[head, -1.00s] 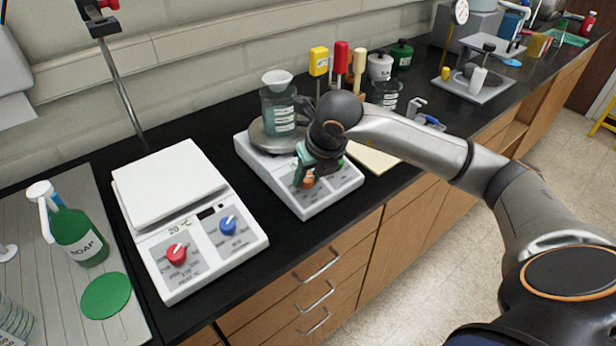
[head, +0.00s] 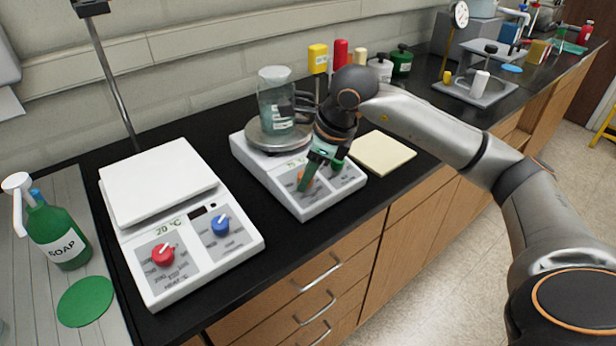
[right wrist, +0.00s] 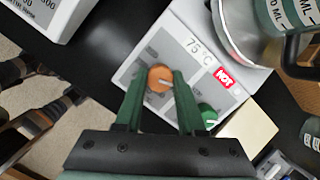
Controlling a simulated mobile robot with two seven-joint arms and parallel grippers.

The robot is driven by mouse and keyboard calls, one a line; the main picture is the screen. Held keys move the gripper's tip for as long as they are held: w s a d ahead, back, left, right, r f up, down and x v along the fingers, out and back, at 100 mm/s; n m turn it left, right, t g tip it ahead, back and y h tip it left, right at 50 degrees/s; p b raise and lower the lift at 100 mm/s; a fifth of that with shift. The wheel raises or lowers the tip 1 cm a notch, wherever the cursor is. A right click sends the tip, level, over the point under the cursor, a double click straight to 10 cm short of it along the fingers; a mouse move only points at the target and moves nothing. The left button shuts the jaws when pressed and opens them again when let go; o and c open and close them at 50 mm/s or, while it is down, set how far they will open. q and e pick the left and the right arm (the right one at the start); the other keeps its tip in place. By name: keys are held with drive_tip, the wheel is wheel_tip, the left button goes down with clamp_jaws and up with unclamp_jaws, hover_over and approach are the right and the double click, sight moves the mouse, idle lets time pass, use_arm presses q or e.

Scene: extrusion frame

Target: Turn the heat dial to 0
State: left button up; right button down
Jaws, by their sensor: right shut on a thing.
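The right hotplate (head: 318,207) is white, with a beaker (head: 274,108) of teal liquid on its round plate. In the right wrist view its display reads 75 °C beside a red HOT label (right wrist: 225,77). An orange dial (right wrist: 159,77) with a pale pointer is on its front panel, beside a green dial (right wrist: 208,114). My right gripper (right wrist: 158,80) has its green fingers on either side of the orange dial, shut on it. In the head view the gripper (head: 307,181) partly hides this dial. My left gripper is not in view.
A second hotplate (head: 235,252) at left has a red dial (head: 163,255), a blue dial (head: 221,224) and a 20 °C reading. A yellow pad (head: 384,153) lies right of the right hotplate. A soap bottle (head: 58,232) stands at the left. The counter's front edge is close.

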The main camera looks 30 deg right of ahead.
drive_tip(key=shift+n, duration=0.9)
drive_tip(key=c, duration=0.5)
unclamp_jaws()
drive_tip(key=v, duration=1.2)
drive_tip(key=shift+d+r, duration=0.2)
drive_tip(key=shift+r, duration=0.1)
